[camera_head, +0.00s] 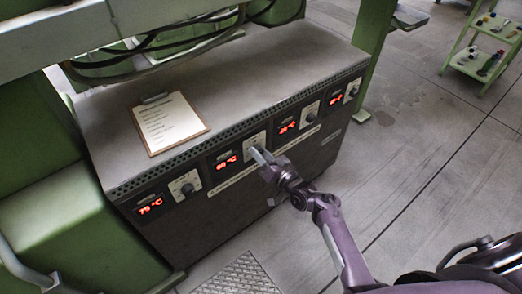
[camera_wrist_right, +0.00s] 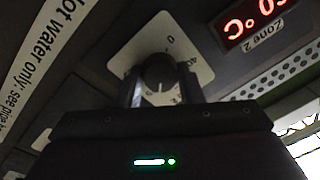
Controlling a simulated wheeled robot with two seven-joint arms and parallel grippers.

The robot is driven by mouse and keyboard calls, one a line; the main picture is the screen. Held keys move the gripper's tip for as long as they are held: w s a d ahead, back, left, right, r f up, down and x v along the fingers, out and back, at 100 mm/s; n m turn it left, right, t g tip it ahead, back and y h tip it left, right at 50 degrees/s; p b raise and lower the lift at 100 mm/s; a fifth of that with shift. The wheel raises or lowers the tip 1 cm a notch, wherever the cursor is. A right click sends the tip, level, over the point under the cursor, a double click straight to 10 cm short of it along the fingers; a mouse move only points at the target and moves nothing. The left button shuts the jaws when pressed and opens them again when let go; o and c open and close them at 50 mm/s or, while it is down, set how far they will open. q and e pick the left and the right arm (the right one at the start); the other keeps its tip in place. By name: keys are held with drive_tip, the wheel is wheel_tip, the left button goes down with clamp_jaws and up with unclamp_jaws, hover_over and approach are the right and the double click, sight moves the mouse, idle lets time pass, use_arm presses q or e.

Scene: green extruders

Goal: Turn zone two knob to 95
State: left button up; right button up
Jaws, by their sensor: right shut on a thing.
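The zone two knob (camera_wrist_right: 158,72) is dark and round with a white pointer line, on a pale dial plate (camera_wrist_right: 187,50) with printed numbers. My right gripper (camera_wrist_right: 160,93) has a finger on each side of it and is shut on it. In the head view, my right gripper (camera_head: 262,157) meets the front panel and hides most of this knob. The zone two display (camera_head: 225,161) is lit red just left of it and seems to read about 80 °C, its first digit unclear. A "Zone 2" label (camera_wrist_right: 264,36) shows beside the display. My left gripper is out of view.
The grey control cabinet (camera_head: 255,60) has more knobs, one at the left (camera_head: 185,185) by a 75 °C display (camera_head: 150,206). A clipboard (camera_head: 168,123) lies on top. Green machine frames stand left and behind. A green cart (camera_head: 484,62) is far right. Open floor lies in front.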

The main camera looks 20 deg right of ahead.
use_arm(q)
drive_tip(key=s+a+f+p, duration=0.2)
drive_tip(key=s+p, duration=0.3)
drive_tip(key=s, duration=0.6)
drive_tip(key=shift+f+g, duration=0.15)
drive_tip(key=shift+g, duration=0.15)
use_arm(e)
drive_tip(key=shift+m+t+h, duration=0.3)
drive_tip(key=shift+m+h, duration=0.2)
drive_tip(key=shift+m, duration=7.2)
drive_tip(key=shift+f, duration=0.1)
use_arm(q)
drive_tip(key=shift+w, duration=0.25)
use_arm(e)
drive_tip(key=o, duration=1)
drive_tip(key=shift+a, duration=0.1)
drive_tip(key=shift+s, duration=0.1)
